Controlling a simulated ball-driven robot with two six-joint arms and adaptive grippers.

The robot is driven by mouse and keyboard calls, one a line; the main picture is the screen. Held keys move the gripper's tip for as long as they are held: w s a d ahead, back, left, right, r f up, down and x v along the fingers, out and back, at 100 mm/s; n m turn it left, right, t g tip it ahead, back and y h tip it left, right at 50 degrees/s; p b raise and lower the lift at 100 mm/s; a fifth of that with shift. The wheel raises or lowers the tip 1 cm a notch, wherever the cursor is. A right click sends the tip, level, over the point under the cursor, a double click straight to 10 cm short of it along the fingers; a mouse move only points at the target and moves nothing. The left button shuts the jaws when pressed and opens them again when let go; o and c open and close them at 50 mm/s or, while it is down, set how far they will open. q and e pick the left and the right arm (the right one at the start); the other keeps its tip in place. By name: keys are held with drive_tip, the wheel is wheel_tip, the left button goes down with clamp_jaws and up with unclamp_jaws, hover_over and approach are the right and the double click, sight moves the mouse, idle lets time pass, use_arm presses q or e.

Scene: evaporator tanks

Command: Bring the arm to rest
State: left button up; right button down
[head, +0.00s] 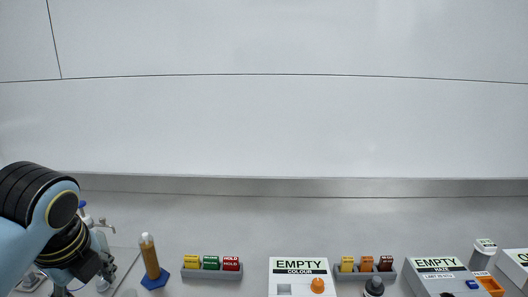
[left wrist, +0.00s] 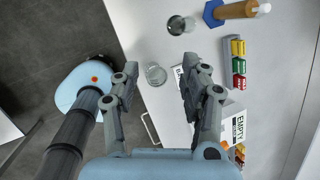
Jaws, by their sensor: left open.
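My left arm, light blue with black joints, comes in from the left in the head view. My left gripper (head: 98,268) hangs at the lower left, partly cut off and hidden by the arm. In the left wrist view the gripper (left wrist: 160,70) is open, its two grey fingers well apart, with nothing held between them. A clear glass vessel (left wrist: 156,75) shows beyond and between the fingers on the bench below; the gap to it is hard to judge. My right gripper is in neither view.
An amber tube (head: 150,258) stands on a blue hexagonal base, right of the gripper. Further right are a tag rack (head: 212,274), an EMPTY COLOUR box (head: 300,285), a second rack (head: 366,276) and an EMPTY HAZE box (head: 436,284). Another glass (left wrist: 178,25) stands near the amber tube.

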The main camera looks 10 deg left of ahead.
use_arm(q)
drive_tip(key=s+d+f+n+h, duration=0.1)
drive_tip(key=s+d+n, duration=0.2)
drive_tip(key=s+n, duration=0.6)
drive_tip(key=s+d+f+n+h, duration=0.1)
drive_tip(key=s+d+n, duration=0.2)
drive_tip(key=s+n, duration=0.5)
wheel_tip(320, 180, down, 41)
drive_tip(key=s+a+n+g+b, duration=0.1)
drive_tip(key=a+n+b, duration=0.15)
drive_tip(key=b, duration=0.95)
drive_tip(key=s+f+b, duration=0.4)
drive_tip(key=s+f, duration=0.5)
drive_tip(key=f, duration=0.2)
drive_tip(key=s+f+g+b, duration=0.1)
drive_tip(key=s+f+b, duration=0.3)
drive_tip(key=s+f, duration=0.4)
wheel_tip(320, 180, down, 3)
drive_tip(key=shift+s+a+f, duration=0.1)
drive_tip(key=shift+s+a, duration=0.25)
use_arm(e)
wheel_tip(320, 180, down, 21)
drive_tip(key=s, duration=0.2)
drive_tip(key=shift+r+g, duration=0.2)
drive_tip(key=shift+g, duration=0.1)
